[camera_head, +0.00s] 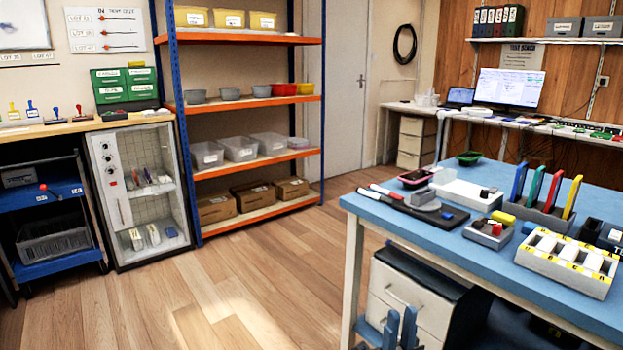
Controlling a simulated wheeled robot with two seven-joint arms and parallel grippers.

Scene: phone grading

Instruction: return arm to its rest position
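My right gripper (400,322) shows at the bottom edge, right of centre, as two upright blue-grey fingers. A gap shows between its fingertips and nothing is held there. It is low, in front of the blue-topped bench (418,225) and its white drawer unit (405,288), apart from the things on the bench top. The rest of the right arm is cut off by the frame. My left gripper and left arm are not in view.
The bench holds a rack of coloured phone-like slabs (538,190), a white slotted tray (565,262) and a black mat (420,207). A shelving unit (250,39), glass-fronted cabinet (122,200) and blue cart (60,272) stand left. The wooden floor (265,275) between is clear.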

